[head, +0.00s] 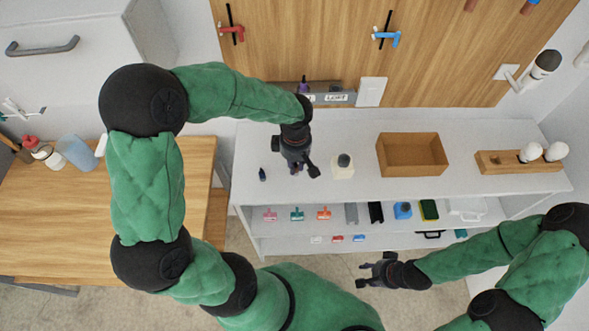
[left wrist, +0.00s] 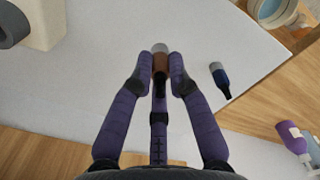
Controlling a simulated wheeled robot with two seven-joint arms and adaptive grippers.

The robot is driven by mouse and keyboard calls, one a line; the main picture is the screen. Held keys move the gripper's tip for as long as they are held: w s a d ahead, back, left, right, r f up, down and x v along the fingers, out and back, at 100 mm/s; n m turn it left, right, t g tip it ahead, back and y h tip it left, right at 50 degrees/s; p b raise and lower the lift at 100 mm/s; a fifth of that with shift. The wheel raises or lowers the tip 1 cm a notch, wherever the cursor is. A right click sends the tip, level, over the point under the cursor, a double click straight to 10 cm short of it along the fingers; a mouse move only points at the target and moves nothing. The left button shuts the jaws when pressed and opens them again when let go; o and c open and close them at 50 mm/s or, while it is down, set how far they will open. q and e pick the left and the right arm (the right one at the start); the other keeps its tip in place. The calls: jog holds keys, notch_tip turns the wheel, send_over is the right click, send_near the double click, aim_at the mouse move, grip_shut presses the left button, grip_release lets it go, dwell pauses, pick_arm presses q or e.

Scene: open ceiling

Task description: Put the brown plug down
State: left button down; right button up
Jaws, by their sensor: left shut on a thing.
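The brown plug (left wrist: 161,66), with a grey end and a dark tip, is between the purple fingers of my left gripper (left wrist: 160,80) in the left wrist view. The fingers are shut on it. In the head view my left gripper (head: 297,168) is over the left part of the white shelf top (head: 335,130); the brown plug is hidden there. I cannot tell whether the plug touches the surface. My right gripper (head: 367,272) is open and empty, in front of the shelf unit.
A dark blue plug (head: 262,174) stands left of my left gripper. A white block with a grey top (head: 342,172) is close on its right. Further right are a brown open box (head: 412,160) and a wooden holder (head: 495,162). A wooden table (head: 60,215) stands at left.

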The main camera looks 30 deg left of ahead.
pick_arm(q)
jog(key=shift+w+a+f, duration=0.1)
jog(key=shift+a+f, duration=0.1)
jog(key=shift+f, duration=1.6)
jog(key=shift+b, duration=0.35)
jog(key=shift+f, duration=0.2)
jog(key=c, duration=1.2)
grip_release()
jog(key=shift+r, duration=0.15)
jog(key=shift+r, duration=0.25)
notch_tip(320, 180, up, 12)
jog(key=shift+f+p, duration=0.15)
jog(key=shift+p, duration=0.9)
